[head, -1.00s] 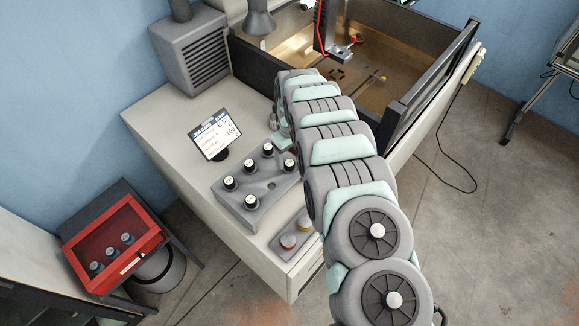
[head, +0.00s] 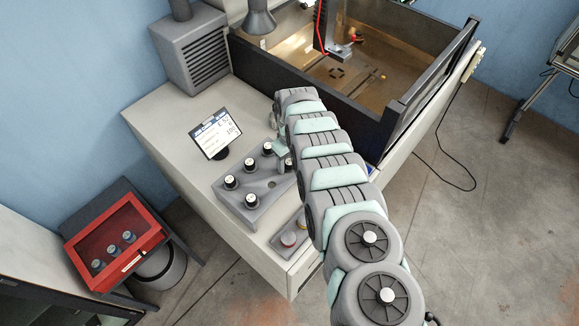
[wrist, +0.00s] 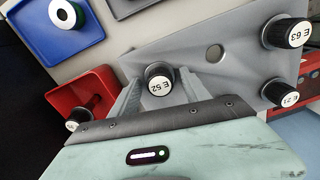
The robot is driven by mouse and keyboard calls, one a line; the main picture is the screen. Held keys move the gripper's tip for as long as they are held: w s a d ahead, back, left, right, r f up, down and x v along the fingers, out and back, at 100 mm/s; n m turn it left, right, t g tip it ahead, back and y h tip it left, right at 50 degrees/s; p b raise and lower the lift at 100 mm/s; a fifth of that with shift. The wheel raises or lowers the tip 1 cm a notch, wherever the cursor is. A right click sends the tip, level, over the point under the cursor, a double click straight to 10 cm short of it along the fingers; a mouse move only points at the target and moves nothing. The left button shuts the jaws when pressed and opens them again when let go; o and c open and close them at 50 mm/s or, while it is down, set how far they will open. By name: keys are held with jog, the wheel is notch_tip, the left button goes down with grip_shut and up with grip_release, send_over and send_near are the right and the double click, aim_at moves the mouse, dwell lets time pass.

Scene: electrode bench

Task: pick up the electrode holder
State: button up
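In the wrist view, the electrode holder marked E 52 (wrist: 158,82), black with a white label, is between my gripper's (wrist: 158,88) two grey fingers. The fingers are apart, one on each side of it, and I see gaps between them and the holder. Holders E 63 (wrist: 287,33) and E 21 (wrist: 280,93) stand to its right in the grey rack (wrist: 245,60). In the head view, the rack (head: 240,212) carries several holders, one of them E-labelled (head: 251,201). My gripper is mostly hidden by the arm there.
A blue tray (wrist: 60,42) and a red tray (wrist: 85,82) lie left of the rack in the wrist view. In the head view a small display (head: 216,133) stands behind the rack. The walled machine basin (head: 350,85) is at the back. A red cabinet (head: 115,240) stands at left.

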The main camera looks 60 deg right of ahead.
grip_shut()
dwell(0.3)
jog(key=shift+r, duration=0.1)
dwell(0.4)
